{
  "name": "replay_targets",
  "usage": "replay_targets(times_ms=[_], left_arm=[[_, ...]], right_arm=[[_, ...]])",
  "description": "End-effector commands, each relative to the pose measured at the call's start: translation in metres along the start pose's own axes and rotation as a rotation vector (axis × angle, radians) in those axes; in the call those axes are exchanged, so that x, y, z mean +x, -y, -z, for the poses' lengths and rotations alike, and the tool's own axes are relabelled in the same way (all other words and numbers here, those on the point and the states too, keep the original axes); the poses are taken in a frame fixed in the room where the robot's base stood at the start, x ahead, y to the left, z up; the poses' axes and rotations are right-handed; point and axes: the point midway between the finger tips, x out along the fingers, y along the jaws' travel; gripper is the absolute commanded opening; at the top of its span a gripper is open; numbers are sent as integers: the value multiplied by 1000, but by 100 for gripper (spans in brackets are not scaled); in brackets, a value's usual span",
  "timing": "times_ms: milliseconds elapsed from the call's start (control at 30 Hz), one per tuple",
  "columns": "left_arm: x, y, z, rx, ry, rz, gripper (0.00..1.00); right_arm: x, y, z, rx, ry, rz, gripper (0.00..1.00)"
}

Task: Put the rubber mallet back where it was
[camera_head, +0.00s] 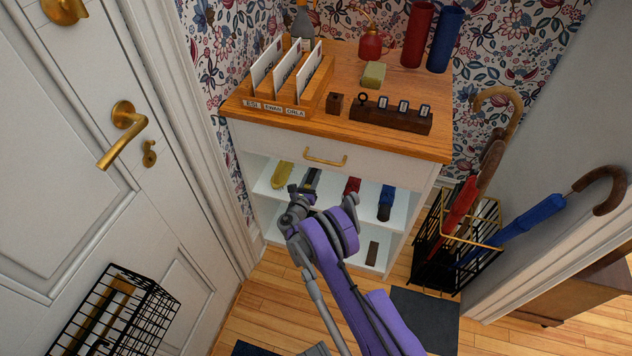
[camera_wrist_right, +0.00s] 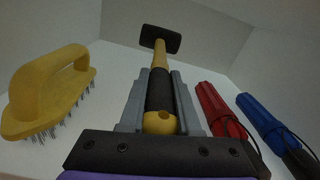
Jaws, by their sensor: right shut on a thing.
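The rubber mallet, with a black head (camera_wrist_right: 160,38), a yellow shaft and a dark grip, lies along my right gripper (camera_wrist_right: 160,95) in the right wrist view. The gripper's two grey fingers are shut on its grip, and the head points away into the cabinet. In the head view my right gripper (camera_head: 308,185) reaches into the open upper shelf (camera_head: 333,191) of the white cabinet. The mallet is mostly hidden there by the gripper. I cannot tell whether the mallet touches the shelf. My left gripper is not in view.
The drawer front with brass handle (camera_head: 325,157) is above. An umbrella stand (camera_head: 455,240) stands at right.

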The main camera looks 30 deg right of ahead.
Motion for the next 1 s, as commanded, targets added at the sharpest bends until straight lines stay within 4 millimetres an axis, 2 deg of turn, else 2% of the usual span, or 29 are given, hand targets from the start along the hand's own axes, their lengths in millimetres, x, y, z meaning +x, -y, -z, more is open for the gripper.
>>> replay_targets(times_ms=[100, 333, 533, 767, 800, 933, 1000], left_arm=[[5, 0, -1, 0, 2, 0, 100], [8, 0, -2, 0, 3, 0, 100], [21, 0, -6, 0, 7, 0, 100], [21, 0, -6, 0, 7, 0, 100], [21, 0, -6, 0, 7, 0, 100], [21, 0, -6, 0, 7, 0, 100], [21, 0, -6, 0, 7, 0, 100]], right_arm=[[0, -4, 17, -1, 1, 1, 0], [0, -7, 35, -1, 2, 1, 0], [0, -13, 66, -1, 1, 1, 0], [0, -13, 67, 0, 1, 1, 0], [-1, -13, 68, 2, -1, 0, 36], [0, -13, 68, 1, 0, 0, 60], [0, -13, 67, 1, 0, 0, 61]])
